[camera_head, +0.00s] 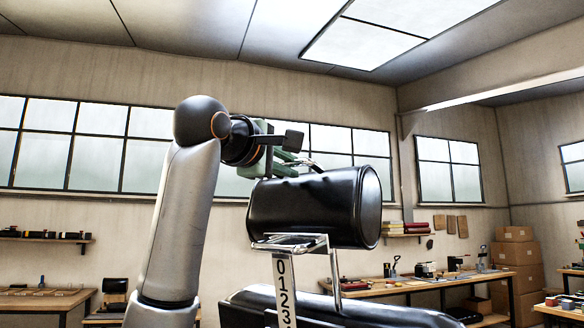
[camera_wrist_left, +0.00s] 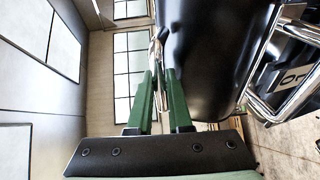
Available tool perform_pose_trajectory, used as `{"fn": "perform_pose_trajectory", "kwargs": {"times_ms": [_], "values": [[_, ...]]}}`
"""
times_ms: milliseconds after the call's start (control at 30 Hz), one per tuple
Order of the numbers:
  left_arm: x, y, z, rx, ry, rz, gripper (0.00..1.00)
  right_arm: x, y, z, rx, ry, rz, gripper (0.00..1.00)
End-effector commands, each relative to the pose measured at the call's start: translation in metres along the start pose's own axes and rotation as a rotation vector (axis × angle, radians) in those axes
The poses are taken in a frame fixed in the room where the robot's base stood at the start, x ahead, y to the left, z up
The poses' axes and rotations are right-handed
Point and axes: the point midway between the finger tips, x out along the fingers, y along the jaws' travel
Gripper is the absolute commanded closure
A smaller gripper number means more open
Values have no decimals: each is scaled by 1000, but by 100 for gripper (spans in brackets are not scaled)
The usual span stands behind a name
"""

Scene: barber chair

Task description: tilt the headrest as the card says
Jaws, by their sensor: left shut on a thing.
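The headrest (camera_head: 305,212) is a black padded roll on a chrome frame (camera_head: 290,244), above the dark chair back (camera_head: 340,308). A pale strip (camera_head: 282,290) with the digits 0, 1, 2, 3 hangs below the frame. My left gripper (camera_head: 300,164), with green fingers, is at the top rear of the headrest. In the left wrist view the fingers (camera_wrist_left: 159,76) are shut on a thin chrome lever (camera_wrist_left: 157,48) beside the black headrest (camera_wrist_left: 212,60). My right gripper is out of view. I cannot make out a card.
A workbench (camera_head: 420,285) with tools stands along the back wall at the right, near stacked cardboard boxes (camera_head: 514,255). A wooden table (camera_head: 40,300) is at the far left.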

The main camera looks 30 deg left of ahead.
Motion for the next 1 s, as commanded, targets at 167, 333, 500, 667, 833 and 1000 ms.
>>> {"fn": "perform_pose_trajectory", "kwargs": {"times_ms": [167, 333, 500, 667, 833, 1000], "values": [[1, 7, 1, 2, -3, 6, 100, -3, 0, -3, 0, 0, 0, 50], [2, 8, 1, 3, -2, 6, 100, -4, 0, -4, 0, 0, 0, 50], [2, 8, 1, 3, -1, 6, 100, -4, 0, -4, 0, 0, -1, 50], [2, 9, 1, 2, -1, 7, 100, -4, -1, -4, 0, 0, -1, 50], [2, 9, 1, 2, 0, 8, 76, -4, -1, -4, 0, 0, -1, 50], [2, 8, 1, 1, 0, 5, 57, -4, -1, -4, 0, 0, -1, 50]]}}
